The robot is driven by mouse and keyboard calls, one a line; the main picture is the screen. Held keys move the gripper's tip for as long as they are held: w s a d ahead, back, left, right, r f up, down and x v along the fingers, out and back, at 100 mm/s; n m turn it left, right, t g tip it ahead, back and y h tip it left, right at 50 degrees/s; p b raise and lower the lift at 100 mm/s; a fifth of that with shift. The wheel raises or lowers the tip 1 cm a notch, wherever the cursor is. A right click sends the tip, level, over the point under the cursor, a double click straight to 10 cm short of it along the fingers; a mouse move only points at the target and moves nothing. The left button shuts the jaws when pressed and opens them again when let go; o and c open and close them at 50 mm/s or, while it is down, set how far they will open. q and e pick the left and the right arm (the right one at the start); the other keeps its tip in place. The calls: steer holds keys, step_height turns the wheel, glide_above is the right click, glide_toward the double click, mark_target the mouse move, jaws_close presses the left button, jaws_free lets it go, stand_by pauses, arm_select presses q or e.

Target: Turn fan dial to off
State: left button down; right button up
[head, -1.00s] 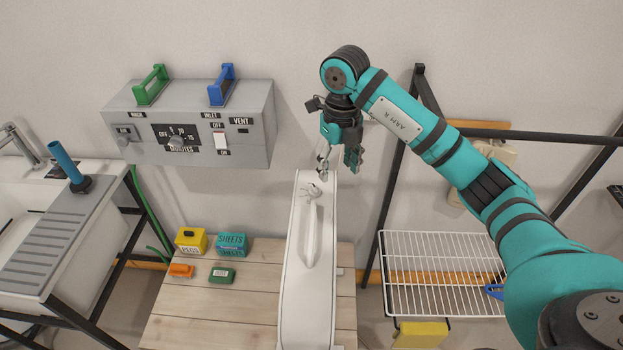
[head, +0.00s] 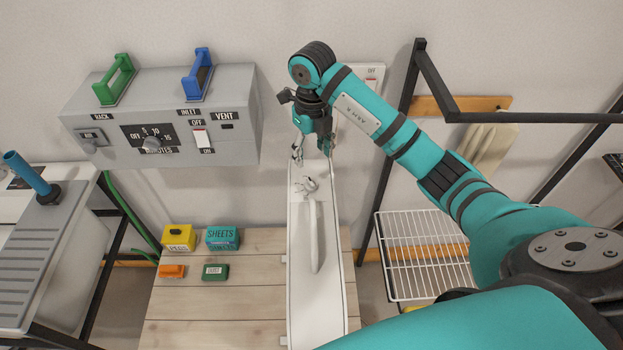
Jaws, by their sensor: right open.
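The grey control panel (head: 235,140) is on the wall at the upper left. Its round grey knob (head: 152,143) sits on a black plate marked OFF, 5, 10, 15 and MINUTES; I cannot make out its pointer exactly. A smaller knob (head: 89,146) with a label too small to read is at the panel's left end. My right gripper (head: 313,153) is open and empty, pointing down right of the panel, apart from both knobs. It is over or just behind the far end of a long white board. My left gripper is out of view.
The panel carries a green handle (head: 115,80), a blue handle (head: 198,76) and a white switch (head: 200,138). A wire rack (head: 420,250) is right; a sink is left.

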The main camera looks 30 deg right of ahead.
mark_target(311, 182)
steer(key=f, duration=0.2)
steer(key=f+p, duration=0.1)
steer(key=f, duration=0.1)
steer(key=shift+w, duration=0.3)
step_height(311, 182, down, 6)
steer(key=shift+s+r+p, duration=0.1)
steer(key=shift+r+p, duration=0.05)
steer(key=shift+p, duration=0.7)
steer(key=shift+f, duration=0.65)
jaws_close()
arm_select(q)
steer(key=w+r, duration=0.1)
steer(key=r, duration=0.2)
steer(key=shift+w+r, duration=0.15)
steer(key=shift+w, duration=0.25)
